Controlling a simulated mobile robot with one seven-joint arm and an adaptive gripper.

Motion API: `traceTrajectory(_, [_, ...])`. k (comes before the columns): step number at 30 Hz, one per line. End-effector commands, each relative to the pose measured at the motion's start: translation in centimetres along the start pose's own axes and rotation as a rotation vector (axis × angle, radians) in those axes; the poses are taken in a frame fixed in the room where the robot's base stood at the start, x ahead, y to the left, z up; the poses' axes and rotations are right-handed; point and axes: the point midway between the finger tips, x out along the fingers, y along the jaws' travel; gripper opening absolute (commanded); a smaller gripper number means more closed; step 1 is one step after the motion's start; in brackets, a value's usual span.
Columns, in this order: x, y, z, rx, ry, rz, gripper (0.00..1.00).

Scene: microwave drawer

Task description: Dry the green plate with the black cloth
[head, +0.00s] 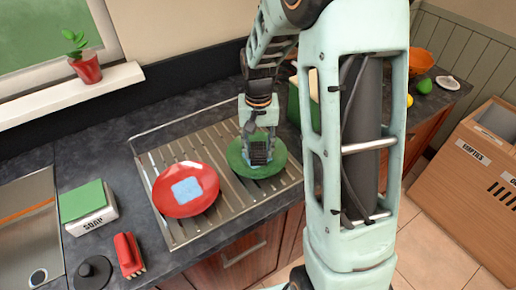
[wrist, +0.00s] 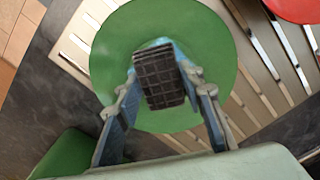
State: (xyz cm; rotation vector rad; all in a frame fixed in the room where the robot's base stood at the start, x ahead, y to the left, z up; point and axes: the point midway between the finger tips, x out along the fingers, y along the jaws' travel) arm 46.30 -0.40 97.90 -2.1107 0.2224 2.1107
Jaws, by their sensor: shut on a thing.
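The green plate (head: 278,165) lies on the ribbed metal drying rack, right of the red plate. It also fills the upper middle of the wrist view (wrist: 120,50). My gripper (head: 258,146) is over the green plate, pointing down. In the wrist view my gripper (wrist: 161,85) is shut on the black cloth (wrist: 163,88), a dark checked piece between its fingers. The cloth (head: 258,157) is low over the plate's middle and seems to touch it, though the exact contact is hidden.
The red plate (head: 205,204) with a light blue cloth (head: 187,190) on it sits on the drying rack (head: 172,228). A green container (head: 294,103) stands just behind the green plate.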

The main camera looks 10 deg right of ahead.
Motion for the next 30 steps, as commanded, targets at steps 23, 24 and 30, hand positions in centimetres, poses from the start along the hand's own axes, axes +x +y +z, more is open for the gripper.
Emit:
traceTrajectory(23, [0.0,0.4,0.1,0.000,-0.001,0.000,0.16])
traceTrajectory(24, [0.0,0.3,0.0,0.000,-0.001,0.000,0.16])
traceTrajectory(30, [0.0,-0.7,0.0,-0.002,0.000,0.000,0.16])
